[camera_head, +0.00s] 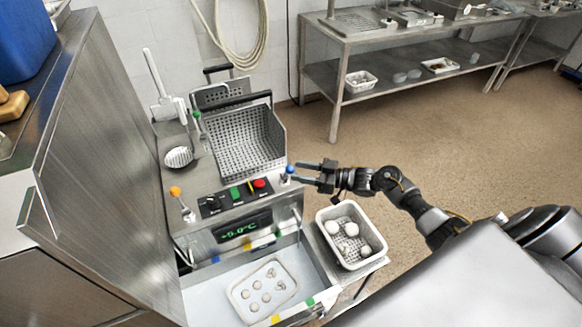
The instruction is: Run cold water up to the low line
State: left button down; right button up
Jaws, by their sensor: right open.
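A blue-topped knob (290,169) stands at the right edge of the steel machine's top. My right gripper (298,173) is open, its two fingers pointing left at the blue knob. The fingertips are at or close beside the knob; I cannot tell whether they touch it. The basin (205,299) at the machine's front is open. Its walls carry blue, yellow and green marks, and I cannot tell which is the low line. I cannot make out a water level. A white tray (236,293) with several pale round pieces lies in the basin. My left gripper is out of view.
A perforated basket (243,142) sits behind the control panel (235,197), which has coloured buttons. A display (243,229) reads +5.0 °C. An orange-topped lever (176,191) stands left. A white basket (325,214) of pale balls stands right, below my right forearm.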

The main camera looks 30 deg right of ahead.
aim_at(290, 170)
jog(key=shift+p+x, duration=0.3)
jog(key=shift+x, duration=1.65)
jog(key=shift+c, duration=0.5)
grip_shut()
